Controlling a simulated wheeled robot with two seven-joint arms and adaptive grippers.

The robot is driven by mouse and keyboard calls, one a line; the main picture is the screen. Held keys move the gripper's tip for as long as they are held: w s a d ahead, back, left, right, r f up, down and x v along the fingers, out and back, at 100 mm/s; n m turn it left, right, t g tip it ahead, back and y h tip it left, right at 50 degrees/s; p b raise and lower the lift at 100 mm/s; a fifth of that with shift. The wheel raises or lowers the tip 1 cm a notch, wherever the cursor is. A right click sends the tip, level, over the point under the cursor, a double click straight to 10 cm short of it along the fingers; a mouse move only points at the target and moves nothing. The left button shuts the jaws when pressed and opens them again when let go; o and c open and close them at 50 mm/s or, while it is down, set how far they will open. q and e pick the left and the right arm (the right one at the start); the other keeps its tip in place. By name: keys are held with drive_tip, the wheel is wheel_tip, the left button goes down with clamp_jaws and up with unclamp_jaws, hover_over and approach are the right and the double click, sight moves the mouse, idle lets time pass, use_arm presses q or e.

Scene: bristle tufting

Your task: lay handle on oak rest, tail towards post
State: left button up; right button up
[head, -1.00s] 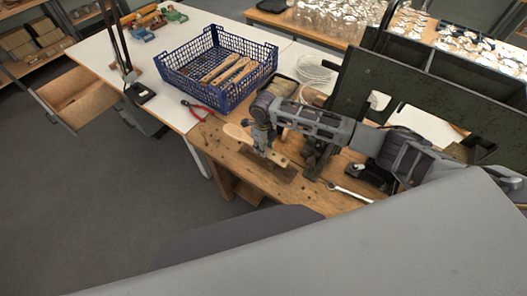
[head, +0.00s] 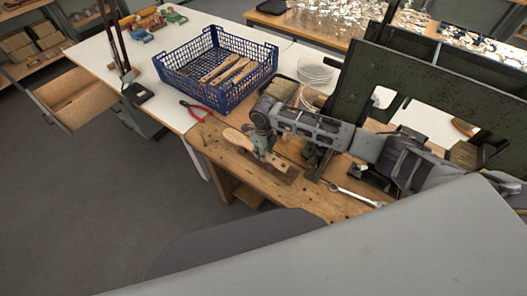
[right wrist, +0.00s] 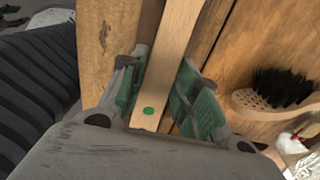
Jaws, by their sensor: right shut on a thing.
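My right gripper (head: 262,154) is shut on a pale wooden handle (head: 238,138) over the wooden bench. The handle's broad rounded end sticks out to the left of the gripper, and its narrow end shows to the right. In the right wrist view the handle (right wrist: 168,50) runs between the two fingers, with a green dot near its lower end. A brown wooden board below it (head: 262,172) may be the oak rest; whether the handle touches it I cannot tell. A dark upright fixture (head: 315,163) stands right of the gripper, possibly the post. My left gripper is out of view.
A blue crate (head: 190,85) with several wooden handles stands behind the bench. Red-handled pliers (head: 194,106) lie by it. A wrench (head: 357,196) lies at the front right. A black-bristled brush (right wrist: 275,92) lies right of the gripper. A dark green rack (head: 375,80) rises at the right.

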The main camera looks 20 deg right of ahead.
drive_tip(key=shift+f, duration=0.1)
drive_tip(key=o, duration=1.1)
drive_tip(key=shift+c, duration=0.2)
drive_tip(key=shift+r, duration=0.3)
drive_tip(key=shift+r+p, duration=2.5)
drive_tip(key=shift+p, duration=0.05)
drive_tip(key=shift+r, duration=0.4)
drive_tip(key=shift+r+p, duration=0.4)
drive_tip(key=shift+r, duration=2.5)
